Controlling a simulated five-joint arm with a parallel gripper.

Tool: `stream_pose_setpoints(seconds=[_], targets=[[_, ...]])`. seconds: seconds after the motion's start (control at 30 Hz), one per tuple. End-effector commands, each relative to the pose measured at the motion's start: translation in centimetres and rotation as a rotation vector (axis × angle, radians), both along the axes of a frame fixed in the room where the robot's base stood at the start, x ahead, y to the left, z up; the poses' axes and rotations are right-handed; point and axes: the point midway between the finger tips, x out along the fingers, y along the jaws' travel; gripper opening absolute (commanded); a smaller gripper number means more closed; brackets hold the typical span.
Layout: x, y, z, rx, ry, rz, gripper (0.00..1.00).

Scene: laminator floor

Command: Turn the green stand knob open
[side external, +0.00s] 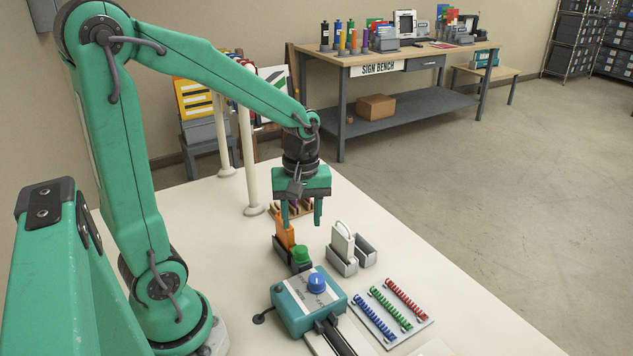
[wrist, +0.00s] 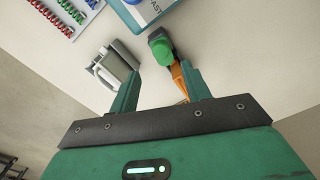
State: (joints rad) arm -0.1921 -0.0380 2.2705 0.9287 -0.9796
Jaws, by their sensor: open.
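The green knob (side external: 301,253) sits on a small dark stand (side external: 283,252) that holds an orange upright piece (side external: 285,232). In the wrist view the green knob (wrist: 161,50) shows just beyond the fingertips, nearer the right finger. The orange piece (wrist: 180,82) is partly hidden behind that finger. My gripper (side external: 302,222) points down above and behind the stand, with its fingers apart and nothing between them. It also shows in the wrist view (wrist: 160,68). I see no contact with the knob. I cannot tell which way the knob is turned.
A teal box (side external: 300,306) with a blue knob (side external: 317,282) stands in front of the stand. A grey holder (side external: 364,252) with a white piece (side external: 342,240) is to the right. A board of coloured coils (side external: 392,312) lies at front right. White posts (side external: 249,170) stand behind.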

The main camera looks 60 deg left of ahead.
Motion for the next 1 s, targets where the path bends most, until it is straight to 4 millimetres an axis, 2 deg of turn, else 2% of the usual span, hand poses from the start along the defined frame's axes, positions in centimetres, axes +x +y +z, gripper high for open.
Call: stream_pose_setpoints(seconds=[0.37,0.8,1.0], targets=[[0.0,0.0,-1.0,0.0,0.002,0.001,0.47],[-0.2,0.0,-5.8,0.0,0.004,0.0,0.47],[-0.2,0.1,-7.3,0.0,0.002,-0.001,0.47]])
